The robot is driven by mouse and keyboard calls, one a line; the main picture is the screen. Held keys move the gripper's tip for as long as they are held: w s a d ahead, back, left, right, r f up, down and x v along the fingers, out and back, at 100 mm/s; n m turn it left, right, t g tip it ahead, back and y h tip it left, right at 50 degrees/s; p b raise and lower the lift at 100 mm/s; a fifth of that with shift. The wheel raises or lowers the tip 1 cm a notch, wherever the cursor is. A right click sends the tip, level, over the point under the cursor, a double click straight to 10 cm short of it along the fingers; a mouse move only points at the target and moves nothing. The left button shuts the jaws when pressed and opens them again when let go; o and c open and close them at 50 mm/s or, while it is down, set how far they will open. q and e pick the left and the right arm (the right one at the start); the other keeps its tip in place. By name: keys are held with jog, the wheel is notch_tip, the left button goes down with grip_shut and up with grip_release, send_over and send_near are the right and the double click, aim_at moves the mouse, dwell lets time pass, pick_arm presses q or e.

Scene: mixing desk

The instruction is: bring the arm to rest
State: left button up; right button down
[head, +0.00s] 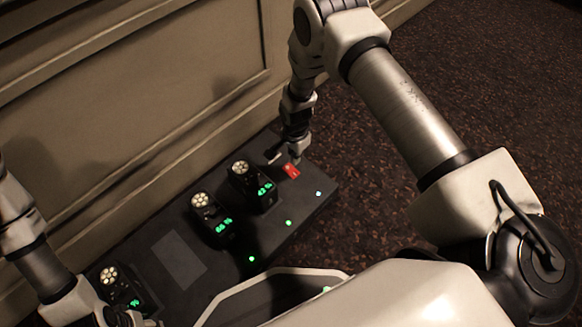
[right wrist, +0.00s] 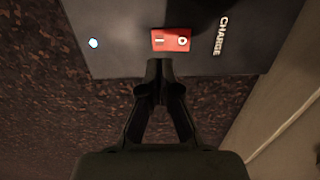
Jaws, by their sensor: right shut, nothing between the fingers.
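My right gripper (head: 293,158) is at the far right end of the dark desk panel, close to a red rocker switch (head: 290,171). In the right wrist view the right gripper (right wrist: 159,68) has its fingers closed together and empty, with the tips just below the red switch (right wrist: 171,40). I cannot tell whether they touch it. My right arm reaches in from the right side of the head view. My left gripper (head: 125,315) is at the bottom left, partly cut off, and its fingers are not clear.
The dark panel (head: 325,187) holds several black units with green digits, such as one beside the switch (head: 251,187) and one in the middle (head: 211,219). Small lights line its front edge. A panelled wall (head: 150,80) runs behind. Dark carpet (head: 500,80) lies clear on the right.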

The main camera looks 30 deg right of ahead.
dwell(0.3)
jog(key=s+a+r+n+g+p, duration=0.1)
jog(key=s+r+n+p, duration=0.3)
jog(key=s, duration=1.1)
jog(key=s+r+n+b, duration=0.15)
jog(key=s+n, duration=0.45)
jog(key=s, duration=0.9)
notch_tip(320, 180, up, 39)
jog(key=w+n+t+p, duration=0.1)
jog(key=w+n+p, duration=0.1)
jog(key=p, duration=3.7)
jog(key=shift+f+n, duration=0.15)
jog(key=shift+n, duration=0.75)
jog(key=shift+a, duration=0.1)
